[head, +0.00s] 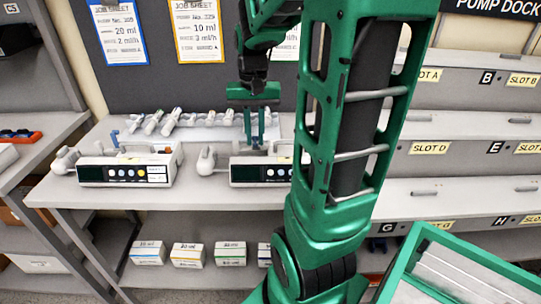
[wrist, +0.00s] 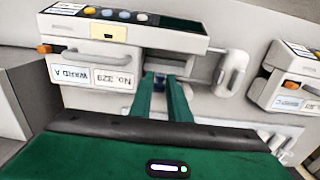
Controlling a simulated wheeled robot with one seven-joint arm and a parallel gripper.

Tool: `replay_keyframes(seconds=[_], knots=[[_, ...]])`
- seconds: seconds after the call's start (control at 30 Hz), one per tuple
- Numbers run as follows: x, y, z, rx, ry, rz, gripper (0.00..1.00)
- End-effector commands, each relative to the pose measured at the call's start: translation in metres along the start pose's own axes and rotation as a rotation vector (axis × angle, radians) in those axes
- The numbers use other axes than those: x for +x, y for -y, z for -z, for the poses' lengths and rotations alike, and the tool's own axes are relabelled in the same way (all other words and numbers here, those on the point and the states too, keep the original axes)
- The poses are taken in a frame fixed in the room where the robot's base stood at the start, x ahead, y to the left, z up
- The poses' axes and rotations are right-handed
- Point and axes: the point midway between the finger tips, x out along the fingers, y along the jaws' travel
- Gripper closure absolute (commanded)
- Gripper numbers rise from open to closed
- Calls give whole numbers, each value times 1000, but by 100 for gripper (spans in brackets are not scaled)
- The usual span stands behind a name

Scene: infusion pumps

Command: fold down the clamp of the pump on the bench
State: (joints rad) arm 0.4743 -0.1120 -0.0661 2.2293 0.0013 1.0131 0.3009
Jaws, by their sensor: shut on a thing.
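Two white pumps stand on the bench (head: 75,198). My gripper (head: 254,140) reaches down over the right pump (head: 262,172), its fingers just behind the front panel. In the wrist view this pump (wrist: 125,30) appears upside down, with labels reading No. 329 and WARD A. My fingers (wrist: 162,80) are shut on a small blue part (wrist: 159,75), apparently the clamp, mostly hidden between them. I cannot tell its angle. The left pump (head: 125,170) has a blue clamp (head: 116,139) standing up; this pump also shows at the wrist view's right edge (wrist: 290,78).
Several syringes (head: 172,122) lie on a pale tray (head: 215,133) behind the pumps. Job sheets (head: 197,30) hang on the back panel. The pump dock (head: 465,165) with labelled slots is at right. Small boxes (head: 187,255) stand on the lower shelf.

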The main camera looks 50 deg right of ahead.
Motion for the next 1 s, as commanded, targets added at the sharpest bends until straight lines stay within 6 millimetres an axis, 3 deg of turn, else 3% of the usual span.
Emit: replay_keyframes(seconds=[0.13,0.17,0.2,0.57,1.0], knots=[[0,0,0,1,1,-1,89],[0,0,0,1,1,-1,77],[0,0,0,1,1,-1,73],[-4,0,0,0,-1,0,73],[-42,0,1,1,-2,0,73]])
